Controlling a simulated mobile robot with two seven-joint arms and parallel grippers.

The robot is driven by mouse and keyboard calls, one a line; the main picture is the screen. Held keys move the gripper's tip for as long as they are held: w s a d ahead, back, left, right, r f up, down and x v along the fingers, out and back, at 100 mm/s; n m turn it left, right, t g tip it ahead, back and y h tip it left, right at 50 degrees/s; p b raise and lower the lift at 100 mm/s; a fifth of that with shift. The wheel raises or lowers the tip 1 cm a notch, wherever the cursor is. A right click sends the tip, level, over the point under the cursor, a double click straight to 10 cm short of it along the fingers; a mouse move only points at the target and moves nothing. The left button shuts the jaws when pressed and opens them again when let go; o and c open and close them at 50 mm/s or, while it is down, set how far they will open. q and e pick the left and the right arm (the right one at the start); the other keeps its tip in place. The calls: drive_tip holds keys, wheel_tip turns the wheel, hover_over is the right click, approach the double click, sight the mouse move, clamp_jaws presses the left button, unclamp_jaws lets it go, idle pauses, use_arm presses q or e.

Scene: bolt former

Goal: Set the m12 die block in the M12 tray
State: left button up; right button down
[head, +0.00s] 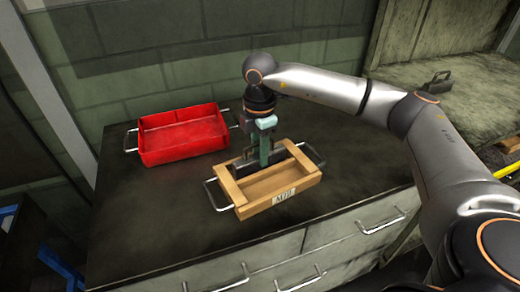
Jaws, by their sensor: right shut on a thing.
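The M12 tray (230,186) is a wooden box with metal handles at its ends and a white label on its front, standing on the dark cabinet top. My right gripper (264,160) points down into the tray near its back side. It is shut on the m12 die block (247,169), a dark piece mostly hidden by the fingers and low within the tray's outline. I cannot tell whether the block touches the tray floor. My left gripper is not in view.
A red tray (183,136) with metal handles, seemingly empty, stands to the left. A dark block with a handle (437,82) sits on the worn bench (462,100) at the right. The cabinet top (150,215) is clear at the front left.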

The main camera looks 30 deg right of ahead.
drive_tip(key=c, duration=1)
unclamp_jaws()
drive_tip(key=o, duration=0.4)
wheel_tip(320, 180, up, 11)
drive_tip(key=shift+r+p, duration=0.1)
drive_tip(key=shift+p, duration=0.2)
drive_tip(key=shift+r, duration=0.5)
